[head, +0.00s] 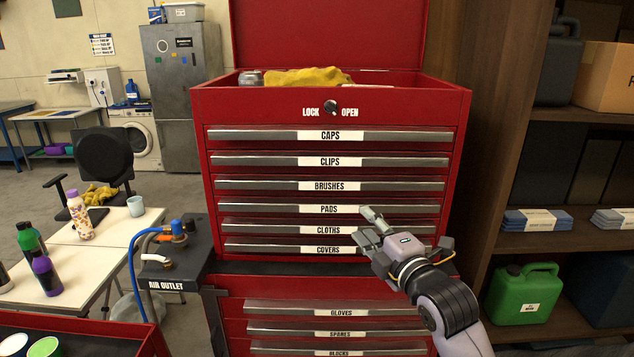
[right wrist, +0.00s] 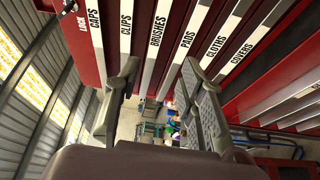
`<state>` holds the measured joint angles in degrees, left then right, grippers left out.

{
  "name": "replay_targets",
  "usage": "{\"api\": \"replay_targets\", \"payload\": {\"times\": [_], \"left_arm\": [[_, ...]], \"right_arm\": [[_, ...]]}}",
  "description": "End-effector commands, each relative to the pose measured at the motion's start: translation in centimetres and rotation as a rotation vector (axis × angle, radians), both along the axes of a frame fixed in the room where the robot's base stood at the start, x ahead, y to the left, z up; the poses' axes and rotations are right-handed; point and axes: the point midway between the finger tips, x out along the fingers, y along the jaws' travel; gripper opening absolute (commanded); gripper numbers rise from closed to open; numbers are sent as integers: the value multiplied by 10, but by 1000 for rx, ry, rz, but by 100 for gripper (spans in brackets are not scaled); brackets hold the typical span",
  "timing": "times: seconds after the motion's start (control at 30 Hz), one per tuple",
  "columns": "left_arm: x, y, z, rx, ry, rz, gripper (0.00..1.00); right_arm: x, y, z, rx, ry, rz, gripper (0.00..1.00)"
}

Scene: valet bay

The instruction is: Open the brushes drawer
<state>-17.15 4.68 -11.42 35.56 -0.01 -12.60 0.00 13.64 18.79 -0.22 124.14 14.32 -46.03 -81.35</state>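The red tool chest (head: 460,150) stands in front of me with several labelled drawers. The brushes drawer (head: 260,186) is the third from the top and looks shut, flush with its neighbours; its label and handle strip also show in the right wrist view (right wrist: 156,38). My right gripper (head: 366,226) is in front of the pads and cloths drawers, lower than the brushes handle. In the right wrist view its two fingers (right wrist: 160,66) are apart with nothing between them. Whether they touch the chest I cannot tell. My left gripper is not in view.
A lock knob (head: 331,107) sits between LOCK and OPEN; its setting is unclear. The chest top is open, with a yellow cloth (head: 308,77) inside. Dark shelves (head: 530,170) stand close on the right. An air outlet stand (head: 180,255) is at the left.

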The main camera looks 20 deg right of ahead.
Motion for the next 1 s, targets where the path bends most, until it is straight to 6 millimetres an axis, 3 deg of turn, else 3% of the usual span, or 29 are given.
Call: {"api": "replay_targets", "payload": {"times": [0.17,0.7,1.0], "left_arm": [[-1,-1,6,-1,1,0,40],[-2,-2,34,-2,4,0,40],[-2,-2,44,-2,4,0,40]], "right_arm": [[16,2,4,-2,-2,0,37],[113,13,4,1,-1,0,37],[155,18,2,0,-2,0,37]]}}
